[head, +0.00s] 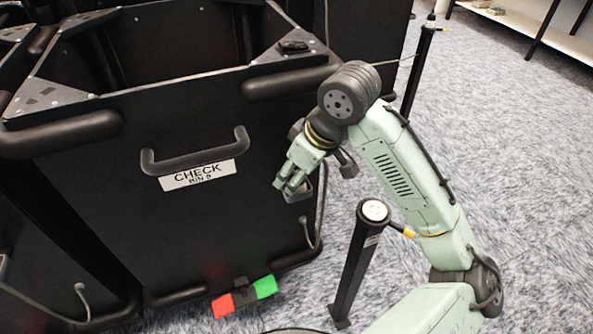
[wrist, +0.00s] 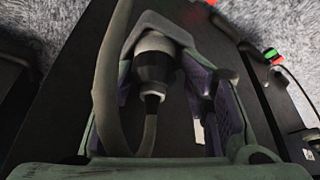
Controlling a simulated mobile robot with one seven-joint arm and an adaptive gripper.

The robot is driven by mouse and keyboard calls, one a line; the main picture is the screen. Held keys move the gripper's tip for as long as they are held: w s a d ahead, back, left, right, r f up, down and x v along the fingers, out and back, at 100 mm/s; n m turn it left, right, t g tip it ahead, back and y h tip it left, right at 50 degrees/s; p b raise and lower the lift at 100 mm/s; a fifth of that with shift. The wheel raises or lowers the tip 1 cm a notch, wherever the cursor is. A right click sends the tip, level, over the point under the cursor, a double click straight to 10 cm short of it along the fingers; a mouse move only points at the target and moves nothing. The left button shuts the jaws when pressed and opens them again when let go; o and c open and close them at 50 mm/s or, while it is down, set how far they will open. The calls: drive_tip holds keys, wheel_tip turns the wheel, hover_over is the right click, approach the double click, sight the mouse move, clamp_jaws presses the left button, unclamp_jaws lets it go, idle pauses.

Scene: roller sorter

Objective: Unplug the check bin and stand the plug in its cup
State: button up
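The check bin (head: 150,235) is a tall black bin with a handle and a white label (head: 197,175) on its front. My gripper (head: 290,188) is at the right part of that front, beside the handle. In the wrist view, the plug (wrist: 155,68), black with a pale band, sits between the fingers of my gripper (wrist: 160,65), its top end at a grey housing (wrist: 165,22). Whether the fingers press on it is unclear. Its cord (head: 321,205) hangs down to the bin's lower right. The cup (head: 375,211) appears as the pale round top of a short black post.
A red and green light block (head: 245,296) is on the floor edge of the bin. A taller black post (head: 418,70) stands behind my arm. Another dark bin (head: 40,240) adjoins on the left.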

drive_tip(key=o, duration=0.4)
drive_tip(key=shift+f, duration=0.25)
drive_tip(key=shift+c, duration=0.2)
drive_tip(key=v, duration=1.2)
drive_tip(key=shift+w, duration=0.1)
